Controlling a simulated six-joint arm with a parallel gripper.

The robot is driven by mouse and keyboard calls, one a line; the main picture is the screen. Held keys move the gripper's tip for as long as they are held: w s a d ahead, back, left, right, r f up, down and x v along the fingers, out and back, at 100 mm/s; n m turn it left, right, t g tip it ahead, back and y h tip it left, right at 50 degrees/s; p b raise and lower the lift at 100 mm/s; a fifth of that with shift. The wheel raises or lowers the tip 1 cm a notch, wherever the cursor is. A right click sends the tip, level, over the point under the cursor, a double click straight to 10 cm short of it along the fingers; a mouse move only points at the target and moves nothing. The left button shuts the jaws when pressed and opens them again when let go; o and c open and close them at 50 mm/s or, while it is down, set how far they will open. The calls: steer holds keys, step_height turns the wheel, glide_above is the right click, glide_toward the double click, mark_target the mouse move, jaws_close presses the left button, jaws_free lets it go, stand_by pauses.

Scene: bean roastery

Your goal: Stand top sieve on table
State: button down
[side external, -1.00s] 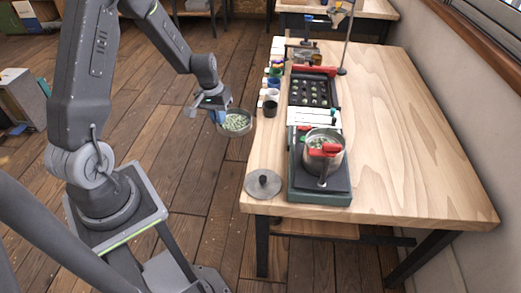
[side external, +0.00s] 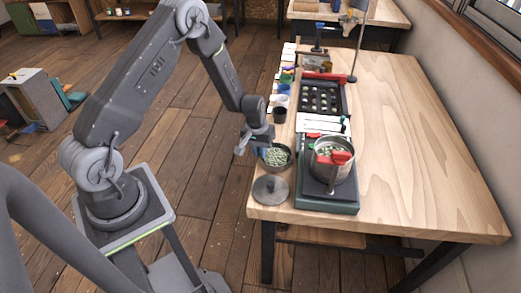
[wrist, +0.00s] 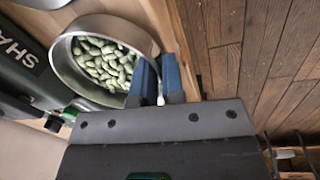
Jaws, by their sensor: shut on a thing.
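The top sieve, a round metal-walled pan of pale green beans, is at the table's left edge in the side view (side external: 289,160), just beyond the grey knobbed lid (side external: 270,194). It fills the upper left of the wrist view (wrist: 68,75). My gripper (side external: 262,149) is at its left side. Its blue fingers (wrist: 162,80) are shut on the sieve's rim. The sieve looks about level. I cannot tell whether its bottom touches the wooden table (side external: 420,150).
A dark green scale (side external: 330,207) carries a metal pot (side external: 322,172) with red parts, close right of the sieve. Small cups (side external: 280,113) and a black tray (side external: 322,98) stand farther back. The table's right half is clear. The floor lies left of the edge.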

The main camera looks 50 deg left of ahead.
steer(key=shift+f, duration=0.15)
steer(key=c, duration=1.2)
jaws_free()
